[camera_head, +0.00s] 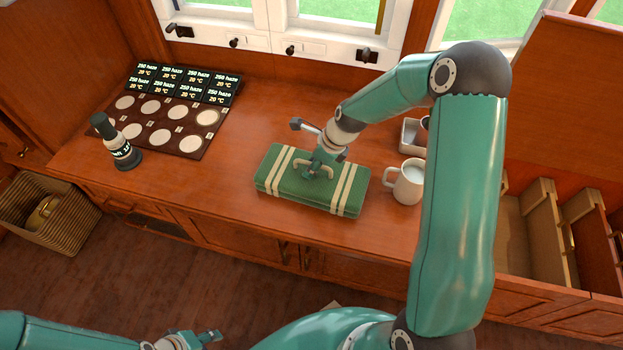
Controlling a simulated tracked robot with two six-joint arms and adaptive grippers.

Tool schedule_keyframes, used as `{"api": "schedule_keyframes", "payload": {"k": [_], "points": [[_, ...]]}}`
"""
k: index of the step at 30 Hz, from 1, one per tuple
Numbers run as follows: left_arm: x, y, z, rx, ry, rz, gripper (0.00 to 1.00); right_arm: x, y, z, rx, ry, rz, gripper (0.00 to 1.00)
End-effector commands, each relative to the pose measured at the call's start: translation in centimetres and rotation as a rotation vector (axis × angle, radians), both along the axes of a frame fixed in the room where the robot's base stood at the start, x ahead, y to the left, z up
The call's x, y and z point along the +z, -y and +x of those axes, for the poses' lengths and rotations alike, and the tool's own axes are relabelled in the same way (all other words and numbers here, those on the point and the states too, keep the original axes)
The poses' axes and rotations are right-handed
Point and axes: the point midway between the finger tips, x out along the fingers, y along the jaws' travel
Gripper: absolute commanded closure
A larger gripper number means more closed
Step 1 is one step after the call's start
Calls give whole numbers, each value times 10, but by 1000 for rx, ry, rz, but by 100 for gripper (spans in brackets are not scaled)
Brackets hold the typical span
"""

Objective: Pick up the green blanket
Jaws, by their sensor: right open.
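The green blanket (281,186) is a folded block with pairs of cream stripes. It lies flat on the wooden counter, near the middle of the head view. My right gripper (312,172) is over the blanket's upper middle, pointing down, with its fingers apart. The fingertips are at or just above the top face; I cannot tell whether they touch it. My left gripper (208,338) is low at the bottom edge, away from the counter, and only partly in view; its jaw state is unclear.
A white mug (408,183) stands close to the blanket's right, with a small tray (411,137) behind it. The counter (205,185) left of the blanket is clear. A basket (68,240) is on the floor.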

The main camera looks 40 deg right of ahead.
Motion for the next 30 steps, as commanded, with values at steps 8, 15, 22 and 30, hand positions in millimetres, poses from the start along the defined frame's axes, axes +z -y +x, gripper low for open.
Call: {"api": "schedule_keyframes", "payload": {"k": [8, 15, 22, 30], "points": [[1, 0, 0, 0, 0, 0, 60, -1, 0, 0, 0, 0, 0, 59], [2, 0, 0, 0, 0, 0, 60, -4, 0, 0, 0, -1, 1, 59], [2, 0, 0, 0, 0, 0, 60, -5, 0, 0, 0, -1, 1, 62], [2, 0, 0, 0, 0, 0, 60, -5, 0, -1, 0, -1, 0, 100]]}}
